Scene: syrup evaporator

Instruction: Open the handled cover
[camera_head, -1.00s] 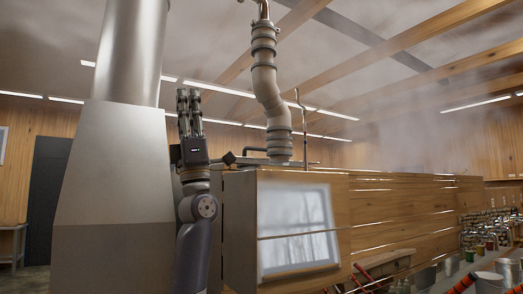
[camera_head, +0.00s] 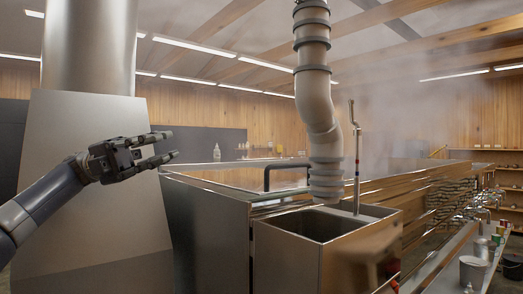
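My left gripper (camera_head: 167,146) is at the left, in front of the grey tapered hood. Its fingers point right, spread apart with nothing between them. The metal evaporator (camera_head: 205,230) stands to its right, and the gripper appears apart from it. A dark bent bar (camera_head: 285,165) rises over the evaporator's top; I cannot tell whether it is a handle. I cannot pick out the handled cover for sure. A metal box (camera_head: 285,252) at the evaporator's near end has an open top. My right gripper is not in view.
A ribbed pipe (camera_head: 318,100) comes down at the box's back edge. A thin upright rod (camera_head: 356,165) stands beside it. The tapered hood (camera_head: 85,190) fills the left. A shelf with a bucket (camera_head: 473,270) and jars runs along the right. Steam hangs behind.

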